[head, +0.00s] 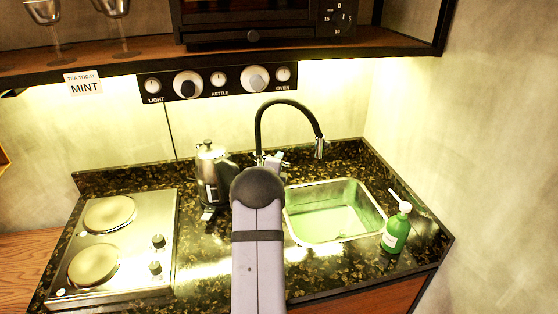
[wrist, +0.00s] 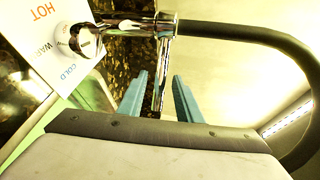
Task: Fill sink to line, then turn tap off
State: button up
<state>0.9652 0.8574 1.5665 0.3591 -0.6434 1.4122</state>
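The tap (head: 291,104) has a black gooseneck over the sink (head: 377,214); no water stream shows below its spout. The basin is pale green and bright; I cannot make out a water level or a line. In the wrist view the tap's chrome body (wrist: 125,28) and black hose (wrist: 262,36) cross the top, and a thin chrome lever (wrist: 161,75) points down. My gripper (wrist: 160,85) is open, with its two blue fingers on either side of the lever and gaps showing. In the head view my arm hides the tap's base.
A card (wrist: 68,40) marked HOT, WARM, COLD stands behind the tap. A metal kettle (head: 212,177) is left of my arm. A green soap bottle (head: 396,232) stands at the sink's right. A two-plate hob (head: 120,248) is at left, under a shelf (head: 130,50).

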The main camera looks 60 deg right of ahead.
jog(key=shift+w+d+f, duration=0.15)
jog(key=shift+w+d, duration=0.1)
jog(key=shift+d, duration=0.35)
jog(key=shift+c, duration=0.6)
grip_shut()
jog(key=shift+w+a+m, duration=0.1)
jog(key=shift+a+m, duration=0.1)
jog(key=shift+m, duration=0.1)
jog(key=shift+w+a+r+m+g+h+p, duration=0.1)
jog(key=shift+a+m+g+h, duration=0.15)
jog(key=shift+a+m+g, duration=0.4)
jog(key=shift+a+r+m+g+h+p, duration=0.1)
jog(key=shift+a+m+g+h, duration=0.15)
jog(key=shift+m+g, duration=0.65)
jog(key=shift+w+a+m+g+h+p, duration=0.15)
jog(key=shift+a+m+g, duration=0.25)
jog(key=shift+g, duration=0.75)
jog(key=shift+s, duration=0.1)
